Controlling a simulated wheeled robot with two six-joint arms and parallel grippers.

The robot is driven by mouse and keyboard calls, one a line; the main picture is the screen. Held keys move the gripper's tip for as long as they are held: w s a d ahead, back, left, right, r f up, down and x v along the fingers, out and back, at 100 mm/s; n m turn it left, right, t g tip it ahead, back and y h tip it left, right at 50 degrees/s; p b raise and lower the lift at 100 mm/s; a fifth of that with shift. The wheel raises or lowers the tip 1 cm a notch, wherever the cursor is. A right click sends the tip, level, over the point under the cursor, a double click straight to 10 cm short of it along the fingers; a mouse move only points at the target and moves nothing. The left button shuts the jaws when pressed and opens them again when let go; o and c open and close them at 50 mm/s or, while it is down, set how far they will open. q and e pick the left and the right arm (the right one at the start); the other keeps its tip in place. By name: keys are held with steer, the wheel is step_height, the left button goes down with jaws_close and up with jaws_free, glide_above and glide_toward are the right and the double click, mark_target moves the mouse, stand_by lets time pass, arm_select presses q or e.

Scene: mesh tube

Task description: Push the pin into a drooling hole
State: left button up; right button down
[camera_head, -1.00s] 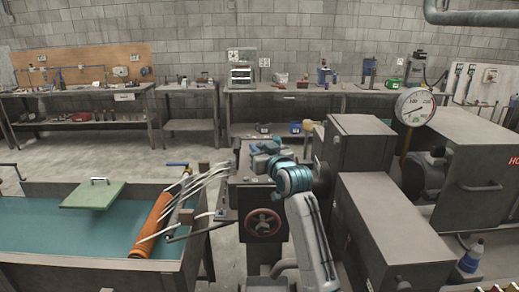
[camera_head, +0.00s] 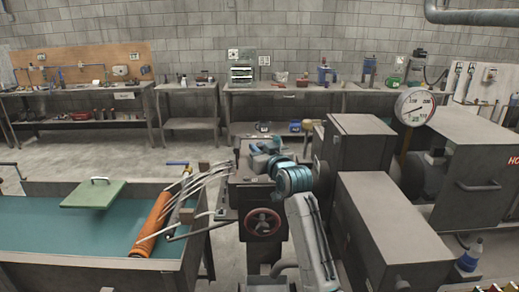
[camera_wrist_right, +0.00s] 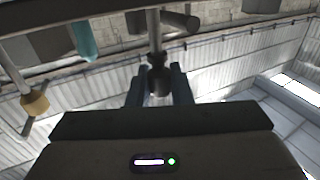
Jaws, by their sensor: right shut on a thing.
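My right gripper (camera_head: 257,150) is at the top of the dark machine block with the red handwheel. In the right wrist view its two blue-grey fingers (camera_wrist_right: 158,78) are shut on a dark, knob-like piece, which I take to be the pin (camera_wrist_right: 157,62). A grey rod runs up from this piece. Several pale streams (camera_head: 205,181) arc from the left side of the block towards the trough; the holes they come from are too small to make out. I cannot tell whether the pin touches a hole. My left gripper is not in view.
A teal-floored trough (camera_head: 60,242) with an orange cylinder (camera_head: 152,222) and a green lid (camera_head: 93,194) lies at left. The red handwheel (camera_head: 263,222) faces front. Large grey housings (camera_head: 385,225) and a dial gauge (camera_head: 414,107) stand at right. Open floor lies behind the trough.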

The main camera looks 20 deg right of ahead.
steer(key=shift+f+b, duration=1)
steer(key=shift+f, duration=1)
stand_by(1.3)
steer(key=shift+f+p, duration=0.1)
steer(key=shift+p, duration=0.8)
stand_by(1.1)
steer(key=c, duration=1.2)
jaws_free()
steer(key=shift+c, duration=0.2)
steer(key=s+d+b, duration=0.1)
steer(key=s+b, duration=0.2)
steer(key=s, duration=0.7)
steer(key=shift+s+d+b, duration=0.25)
steer(key=shift+s+b, duration=0.15)
